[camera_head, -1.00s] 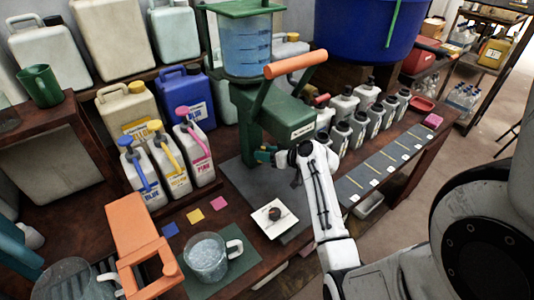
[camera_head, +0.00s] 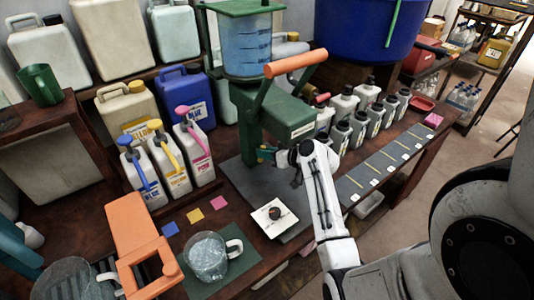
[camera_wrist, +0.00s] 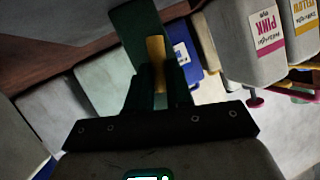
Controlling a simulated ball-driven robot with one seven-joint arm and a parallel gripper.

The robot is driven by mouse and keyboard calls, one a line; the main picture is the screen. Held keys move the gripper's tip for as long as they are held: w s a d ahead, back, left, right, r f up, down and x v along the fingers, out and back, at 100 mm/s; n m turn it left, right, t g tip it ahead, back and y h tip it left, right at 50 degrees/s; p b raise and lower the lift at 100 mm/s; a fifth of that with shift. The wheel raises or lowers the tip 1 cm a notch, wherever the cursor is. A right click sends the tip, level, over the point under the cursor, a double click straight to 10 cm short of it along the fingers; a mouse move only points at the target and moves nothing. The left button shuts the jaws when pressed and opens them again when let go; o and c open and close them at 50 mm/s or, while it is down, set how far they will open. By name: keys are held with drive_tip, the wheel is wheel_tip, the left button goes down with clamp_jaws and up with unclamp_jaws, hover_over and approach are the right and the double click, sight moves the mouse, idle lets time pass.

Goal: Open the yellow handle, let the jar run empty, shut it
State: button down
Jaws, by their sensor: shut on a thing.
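A clear jar (camera_head: 246,50) with dark level marks and bluish liquid sits on top of a green dispenser (camera_head: 285,118) with an orange lever (camera_head: 296,63). My gripper (camera_head: 266,153) is low in front of the dispenser's column. In the wrist view my gripper (camera_wrist: 158,92) is shut on the yellow handle (camera_wrist: 156,58), which stands up between the dark fingers. In the head view the gripper and wrist mostly hide the handle. I cannot tell how far the handle is turned or whether liquid runs from it.
A clear mug (camera_head: 206,257) stands on a green mat at the front. A white card (camera_head: 268,218) with a dark knob lies near my arm. Labelled pump jugs (camera_head: 168,165) stand left, and several grey bottles (camera_head: 341,135) stand right. An orange clamp-like thing (camera_head: 137,235) is front left.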

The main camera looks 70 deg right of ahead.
drive_tip(key=shift+f, duration=0.1)
drive_tip(key=m+b, duration=0.1)
drive_tip(key=m+t+y+b, duration=0.1)
drive_tip(key=b, duration=0.1)
drive_tip(key=shift+s+d+f+m+t, duration=0.15)
drive_tip(key=shift+d+f+m+t, duration=0.05)
drive_tip(key=shift+f+m+t, duration=0.15)
drive_tip(key=shift+d+f+m+t+y+b, duration=0.15)
drive_tip(key=shift+m+t+y+b, duration=0.25)
drive_tip(key=shift+m+t+b, duration=0.65)
drive_tip(key=m+b, duration=0.1)
drive_tip(key=m, duration=0.1)
drive_tip(key=m+t+b, duration=0.1)
drive_tip(key=m, duration=0.1)
drive_tip(key=shift+s+f+t, duration=0.1)
drive_tip(key=shift+f+t, duration=0.2)
drive_tip(key=shift+f, duration=0.05)
drive_tip(key=shift+f+m+t+h+b, duration=0.15)
drive_tip(key=shift+m+t+b, duration=0.2)
drive_tip(key=shift+m, duration=0.45)
drive_tip(key=shift+m+t+h+b, duration=0.2)
drive_tip(key=shift+m+b, duration=0.25)
drive_tip(key=shift+m, duration=0.35)
drive_tip(key=c, duration=1)
unclamp_jaws()
drive_tip(key=shift+c, duration=0.2)
